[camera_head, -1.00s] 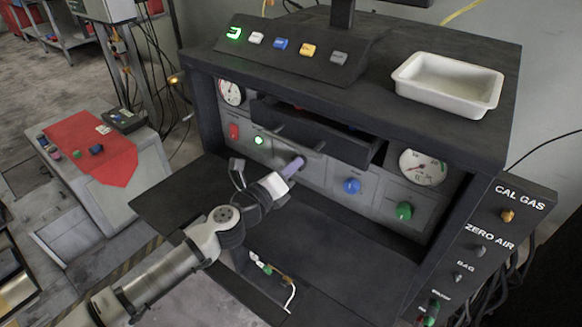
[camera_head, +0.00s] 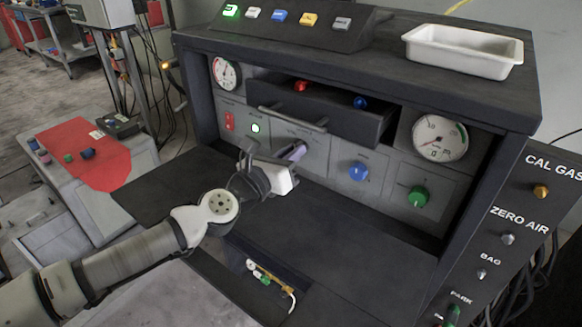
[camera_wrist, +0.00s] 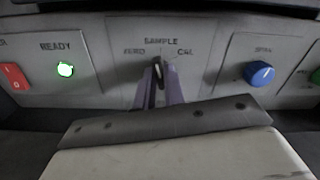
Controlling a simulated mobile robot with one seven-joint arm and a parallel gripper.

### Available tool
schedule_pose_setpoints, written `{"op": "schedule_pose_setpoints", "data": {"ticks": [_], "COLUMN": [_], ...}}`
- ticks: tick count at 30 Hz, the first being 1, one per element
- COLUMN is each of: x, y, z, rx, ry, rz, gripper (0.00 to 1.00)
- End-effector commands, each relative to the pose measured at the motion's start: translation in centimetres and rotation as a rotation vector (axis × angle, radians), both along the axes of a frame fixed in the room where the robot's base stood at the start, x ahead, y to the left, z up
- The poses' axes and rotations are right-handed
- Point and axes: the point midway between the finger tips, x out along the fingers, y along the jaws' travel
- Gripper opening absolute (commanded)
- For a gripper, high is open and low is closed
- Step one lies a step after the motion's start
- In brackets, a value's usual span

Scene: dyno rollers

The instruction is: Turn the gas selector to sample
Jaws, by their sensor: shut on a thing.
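The gas selector panel (camera_wrist: 118,75) fills the middle of the wrist view, marked ZERO at left, SAMPLE at top and CAL at right. The selector knob (camera_wrist: 158,70) is a small dark piece between my fingers. It looks roughly upright, towards SAMPLE, but its exact pointing is hard to read. My gripper (camera_wrist: 159,80) has purple fingers, shut on the knob from both sides. In the head view, my gripper (camera_head: 297,153) reaches the front panel below the drawer, and the knob is hidden there.
An open drawer (camera_head: 335,120) juts out above my gripper. The blue span knob (camera_head: 358,172) and green knob (camera_head: 417,196) are to the right. A lit green READY lamp (camera_wrist: 65,69) and red switch (camera_wrist: 14,76) are to the left. A dark shelf (camera_head: 330,228) lies below.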

Motion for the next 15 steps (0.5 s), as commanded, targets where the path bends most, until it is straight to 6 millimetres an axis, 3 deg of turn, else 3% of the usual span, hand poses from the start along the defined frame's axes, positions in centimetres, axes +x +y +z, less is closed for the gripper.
{"op": "schedule_pose_setpoints", "data": {"ticks": [15], "x": [-0.12], "y": [-0.13], "z": [-0.19], "rx": [0.185], "ry": [-0.131], "rz": [-0.003], "gripper": [0.0]}}
